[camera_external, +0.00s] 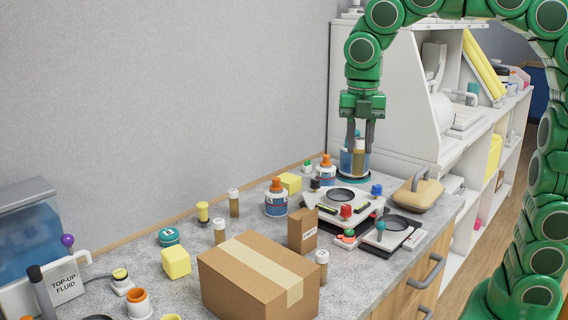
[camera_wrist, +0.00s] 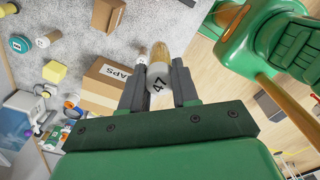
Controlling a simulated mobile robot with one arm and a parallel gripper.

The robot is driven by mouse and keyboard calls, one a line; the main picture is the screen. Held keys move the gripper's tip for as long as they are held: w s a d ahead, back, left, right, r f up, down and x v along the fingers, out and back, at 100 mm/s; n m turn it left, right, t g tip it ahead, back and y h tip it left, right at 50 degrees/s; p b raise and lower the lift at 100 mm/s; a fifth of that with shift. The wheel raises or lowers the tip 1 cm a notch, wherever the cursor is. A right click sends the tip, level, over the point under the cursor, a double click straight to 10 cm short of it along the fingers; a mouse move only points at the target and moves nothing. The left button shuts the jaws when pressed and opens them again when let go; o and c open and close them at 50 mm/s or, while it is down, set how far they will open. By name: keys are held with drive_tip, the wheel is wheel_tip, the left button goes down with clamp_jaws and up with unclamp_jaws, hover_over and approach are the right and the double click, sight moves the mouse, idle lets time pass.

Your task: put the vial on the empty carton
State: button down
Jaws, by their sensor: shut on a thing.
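My gripper (camera_external: 360,143) is shut on an amber vial (camera_external: 359,160) and holds it upright above the far part of the counter. In the wrist view, the held vial (camera_wrist: 161,52) shows a white cap marked 47 between the fingers. A large taped carton (camera_external: 235,284) sits closed at the front of the counter, well left of and nearer than my gripper. I cannot tell from outside which carton is empty.
Other white-capped vials (camera_external: 234,203) stand around the cartons. Orange-capped bottles (camera_external: 276,198), a yellow block (camera_external: 176,262) and a device with a round plate (camera_external: 345,197) crowd the counter (camera_external: 205,262). The large carton's top is bare except for tape.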

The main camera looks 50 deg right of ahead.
drive_tip(key=shift+s+d, duration=0.3)
drive_tip(key=shift+s, duration=0.05)
drive_tip(key=shift+w+a+f, duration=0.65)
drive_tip(key=shift+w+f, duration=1.5)
drive_tip(key=shift+w, duration=0.05)
drive_tip(key=shift+w+a+f, duration=0.6)
drive_tip(key=shift+w+f, duration=1.6)
drive_tip(key=shift+w, duration=0.05)
drive_tip(key=shift+w+a+f, duration=0.65)
drive_tip(key=shift+w+f, duration=1.5)
drive_tip(key=shift+w, duration=0.05)
drive_tip(key=shift+f, duration=0.1)
drive_tip(key=c, duration=0.8)
unclamp_jaws()
drive_tip(key=shift+c, duration=0.2)
wheel_tip(320, 180, up, 12)
